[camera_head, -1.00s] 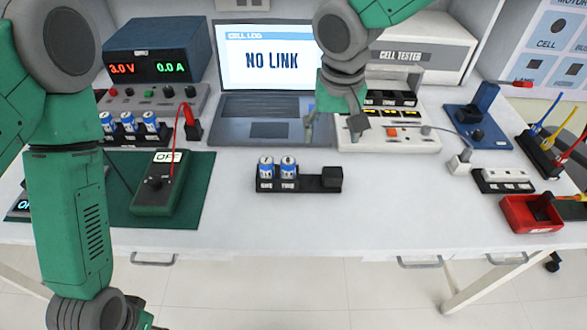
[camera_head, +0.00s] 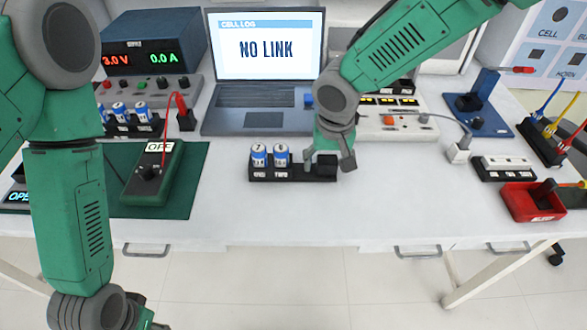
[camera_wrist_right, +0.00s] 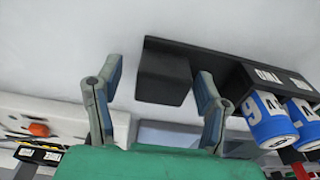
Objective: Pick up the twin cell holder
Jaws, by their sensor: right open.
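The twin cell holder (camera_head: 295,180) is a long black holder on the white table, with two blue-and-white cells at its left and a raised black block at its right end. My right gripper (camera_head: 329,163) is open above that right end. In the right wrist view, the holder's block (camera_wrist_right: 163,82) shows between the two spread fingers of the gripper (camera_wrist_right: 160,82), with nothing gripped. I cannot tell whether the fingers touch it. My left gripper (camera_head: 150,324) is only partly in view at the bottom edge; its jaws are cut off.
The multimeter (camera_head: 153,172) on a green mat (camera_head: 182,192) lies to the left. The laptop (camera_head: 262,122) is behind the holder, and the cell tester (camera_head: 390,122) is behind my right wrist. The red tray (camera_head: 532,205) is at right. The table front of the holder is clear.

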